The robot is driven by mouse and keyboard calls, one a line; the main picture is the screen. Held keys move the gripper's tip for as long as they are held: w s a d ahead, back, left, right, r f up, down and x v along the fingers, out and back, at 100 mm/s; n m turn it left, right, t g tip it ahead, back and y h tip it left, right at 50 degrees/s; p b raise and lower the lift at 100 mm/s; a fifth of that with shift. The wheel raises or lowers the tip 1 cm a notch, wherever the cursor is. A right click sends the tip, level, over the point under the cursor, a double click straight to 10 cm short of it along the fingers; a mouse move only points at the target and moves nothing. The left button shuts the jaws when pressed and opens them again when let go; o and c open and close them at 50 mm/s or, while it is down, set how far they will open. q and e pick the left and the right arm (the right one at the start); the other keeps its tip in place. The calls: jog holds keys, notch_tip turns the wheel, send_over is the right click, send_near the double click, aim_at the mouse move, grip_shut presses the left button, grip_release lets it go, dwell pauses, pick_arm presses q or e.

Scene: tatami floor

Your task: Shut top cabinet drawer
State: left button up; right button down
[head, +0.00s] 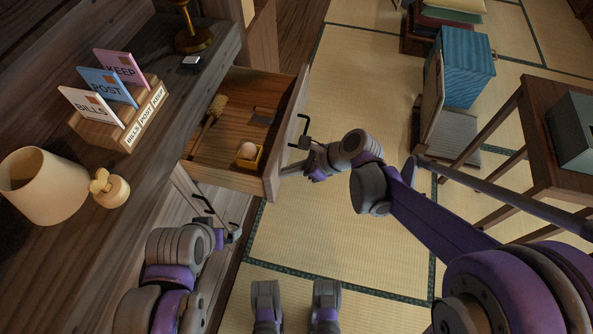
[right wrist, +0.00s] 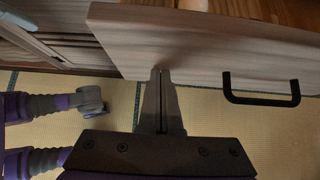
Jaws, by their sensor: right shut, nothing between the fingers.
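The top cabinet drawer (head: 290,130) stands pulled well out from the wooden cabinet (head: 140,150). Its front panel also shows in the right wrist view (right wrist: 215,50), with a black bar handle (right wrist: 262,98). My right gripper (head: 285,171) is shut and empty at the outer face of the drawer front, near its end and beside the handle. In the right wrist view its fingertips (right wrist: 160,72) meet or nearly meet the panel; contact is not certain. My left gripper (head: 234,237) is low beside the cabinet front; its fingers are too small to judge.

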jog(key=w+a, duration=0.2)
jog(key=a, duration=0.5)
jog(key=w+a, duration=0.2)
jog(key=a, duration=0.5)
jog(key=w+a, duration=0.1)
jog(key=a, duration=0.7)
jog(key=shift+w+b, duration=0.35)
jog(key=shift+w, duration=0.05)
jog(key=shift+w+a, duration=0.15)
jog(key=shift+a, duration=0.35)
jog(key=shift+a+r, duration=0.1)
